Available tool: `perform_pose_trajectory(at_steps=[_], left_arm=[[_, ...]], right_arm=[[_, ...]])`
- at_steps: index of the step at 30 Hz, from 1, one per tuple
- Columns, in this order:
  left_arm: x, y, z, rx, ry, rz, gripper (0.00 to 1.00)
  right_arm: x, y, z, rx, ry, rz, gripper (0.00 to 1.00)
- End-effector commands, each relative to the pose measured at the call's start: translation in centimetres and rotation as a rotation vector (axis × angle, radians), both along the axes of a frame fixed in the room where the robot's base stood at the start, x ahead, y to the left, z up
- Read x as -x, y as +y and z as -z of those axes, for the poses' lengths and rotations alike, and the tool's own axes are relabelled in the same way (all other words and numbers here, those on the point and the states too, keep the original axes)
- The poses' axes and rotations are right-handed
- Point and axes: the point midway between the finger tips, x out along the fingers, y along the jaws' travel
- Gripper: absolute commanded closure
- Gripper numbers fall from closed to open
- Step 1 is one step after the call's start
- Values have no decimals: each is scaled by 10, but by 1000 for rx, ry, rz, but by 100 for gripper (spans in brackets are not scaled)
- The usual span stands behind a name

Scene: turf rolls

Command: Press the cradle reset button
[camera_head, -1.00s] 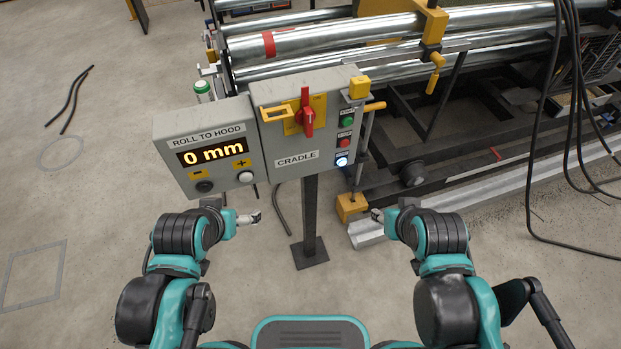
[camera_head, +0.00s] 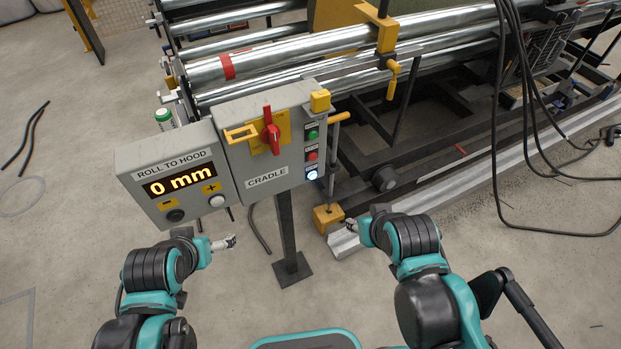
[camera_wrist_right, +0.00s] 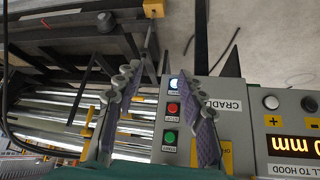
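The grey cradle control box (camera_head: 288,162) stands on a post ahead of me. Its right side has a column of buttons: green on top, red in the middle, and a lit bluish-white button (camera_head: 311,175) at the bottom. The lit button also shows in the right wrist view (camera_wrist_right: 174,84), between my finger tips in the picture. My right gripper (camera_head: 350,228) is below and right of the box, apart from it. In the right wrist view its fingers (camera_wrist_right: 165,95) are spread and empty. My left gripper (camera_head: 228,242) is below the box; its fingers are too small to judge.
A display box (camera_head: 176,184) reading 0 mm adjoins the cradle box on the left. A red rotary switch (camera_head: 271,131) sticks out of the box. Behind are metal rollers (camera_head: 270,57) and a yellow clamp (camera_head: 388,38). Black cables (camera_head: 501,110) hang at right.

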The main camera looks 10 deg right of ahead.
Motion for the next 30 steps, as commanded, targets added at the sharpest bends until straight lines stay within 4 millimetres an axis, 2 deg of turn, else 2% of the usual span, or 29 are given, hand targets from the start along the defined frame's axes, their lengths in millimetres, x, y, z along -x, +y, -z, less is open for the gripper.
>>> perform_pose_trajectory(at_steps=[13, 14, 18, 30], left_arm=[[0, 0, 0, 0, 0, 0, 10], [0, 0, 0, 0, 0, 0, 10], [0, 0, 0, 0, 0, 0, 10], [0, 0, 0, 0, 0, 0, 10]], right_arm=[[0, 0, 0, 0, 0, 0, 60], [0, 0, 0, 0, 0, 0, 63], [0, 0, 0, 0, 0, 0, 100], [0, 0, 0, 0, 0, 0, 100]])
